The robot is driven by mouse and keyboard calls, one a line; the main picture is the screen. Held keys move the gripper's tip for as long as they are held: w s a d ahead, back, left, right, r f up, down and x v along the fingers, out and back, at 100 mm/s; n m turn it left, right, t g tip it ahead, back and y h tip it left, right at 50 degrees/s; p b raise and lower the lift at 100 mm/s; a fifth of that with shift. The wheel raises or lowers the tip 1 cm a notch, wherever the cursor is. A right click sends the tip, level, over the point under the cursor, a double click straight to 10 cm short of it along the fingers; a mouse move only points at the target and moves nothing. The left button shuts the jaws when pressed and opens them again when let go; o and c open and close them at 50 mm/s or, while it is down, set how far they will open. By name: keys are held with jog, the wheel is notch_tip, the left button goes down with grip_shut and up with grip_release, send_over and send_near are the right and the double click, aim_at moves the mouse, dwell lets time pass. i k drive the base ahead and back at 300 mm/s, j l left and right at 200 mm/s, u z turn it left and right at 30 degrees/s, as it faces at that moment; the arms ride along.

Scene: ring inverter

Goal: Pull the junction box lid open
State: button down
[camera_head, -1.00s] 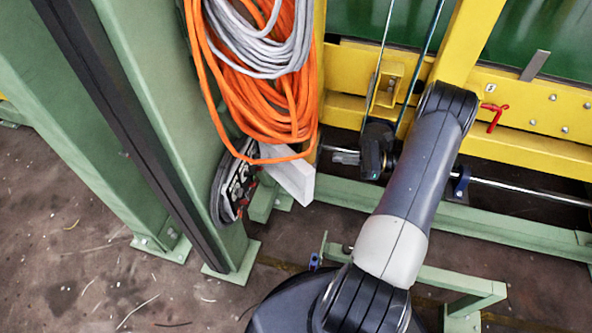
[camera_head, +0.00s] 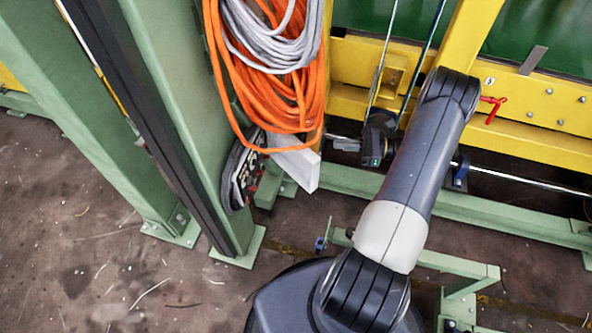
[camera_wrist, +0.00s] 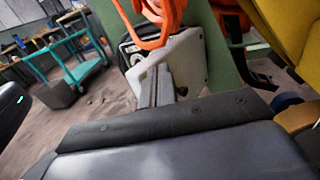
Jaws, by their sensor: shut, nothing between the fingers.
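A pale grey box-like part (camera_head: 297,168), which I take to be the junction box, juts from the green column below the hanging cables. It fills the upper middle of the wrist view (camera_wrist: 192,62), with orange cable across its top. Its lid edge is not clear, and I cannot tell whether the lid is ajar. My gripper (camera_head: 345,143) is just right of the box in the head view. In the wrist view its grey fingers (camera_wrist: 157,86) are shut and empty, pointing at the box face. I cannot tell whether they touch it.
Orange cable (camera_head: 275,100) and grey cable (camera_head: 275,45) hang over the box. A yellow frame (camera_head: 545,145) and low green rails (camera_head: 460,208) stand to the right. Open floor lies lower left.

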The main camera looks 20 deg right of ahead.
aim_at(302, 165)
jog(key=k+j, duration=0.15)
jog(key=j, duration=0.25)
jog(key=k+j, duration=0.15)
jog(key=j, duration=0.25)
jog(key=k+j, duration=0.15)
jog(key=j, duration=0.2)
